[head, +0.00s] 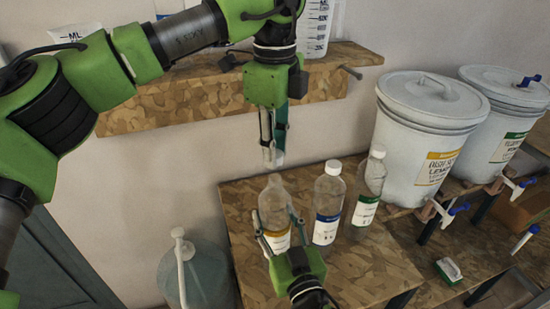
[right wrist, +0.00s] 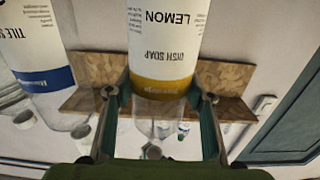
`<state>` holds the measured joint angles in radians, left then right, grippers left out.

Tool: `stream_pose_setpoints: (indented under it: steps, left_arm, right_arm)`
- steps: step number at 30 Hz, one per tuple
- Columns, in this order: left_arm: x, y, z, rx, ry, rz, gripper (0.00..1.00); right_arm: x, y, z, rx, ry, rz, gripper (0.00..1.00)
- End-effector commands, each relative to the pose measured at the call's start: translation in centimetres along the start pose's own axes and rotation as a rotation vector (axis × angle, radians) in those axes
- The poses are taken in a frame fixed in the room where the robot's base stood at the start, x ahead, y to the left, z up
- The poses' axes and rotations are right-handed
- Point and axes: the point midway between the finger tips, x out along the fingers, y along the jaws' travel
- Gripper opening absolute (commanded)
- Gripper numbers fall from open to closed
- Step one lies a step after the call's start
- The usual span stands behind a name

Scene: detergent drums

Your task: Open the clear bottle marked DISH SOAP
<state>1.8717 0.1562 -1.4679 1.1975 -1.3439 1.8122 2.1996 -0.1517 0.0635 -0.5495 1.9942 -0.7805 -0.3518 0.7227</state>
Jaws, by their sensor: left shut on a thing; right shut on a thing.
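The clear DISH SOAP bottle (head: 275,205), with a yellow-banded white label, stands upright on the camouflage-patterned bench (head: 236,210). In the right wrist view its label (right wrist: 165,50) reads DISH SOAP LEMON, upside down. My right gripper (head: 276,236) is shut on the bottle's body, one finger on each side. My left gripper (head: 271,150) comes down from above and is shut on a small whitish cap (head: 275,158). The cap looks just above the bottle's neck, which seems bare; the gap is too small to judge well.
A blue-labelled bottle (head: 327,205) and a green-labelled bottle (head: 367,190), both white-capped, stand close to the right. White drums (head: 425,140) with taps stand further right. A shelf (head: 185,100) runs behind my left gripper. A large blue-tinted jug (head: 200,275) is left of the bench.

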Motion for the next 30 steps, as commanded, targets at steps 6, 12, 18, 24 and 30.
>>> stream_pose_setpoints:
  steps: [6,12,18,24,30]
  left_arm:
    - [-0.8,0.0,-0.1,0.002,0.001,0.001,0.00]
    - [-0.8,0.0,-0.1,0.002,0.001,0.001,0.00]
    - [-0.8,0.0,-0.1,0.001,0.001,0.001,0.00]
    - [-0.8,0.0,0.0,0.001,0.001,0.001,0.00]
    - [-0.8,0.0,0.0,0.001,0.001,0.001,0.00]
  right_arm:
    - [0.0,0.0,0.1,0.000,-0.002,0.000,0.00]
    - [0.0,0.0,0.1,0.000,-0.001,0.000,0.68]
    - [0.0,0.0,0.0,0.000,-0.001,0.000,0.68]
    - [-0.5,0.0,0.1,0.001,-0.002,0.000,0.68]
    - [-3.3,0.0,0.1,0.003,-0.004,0.001,0.68]
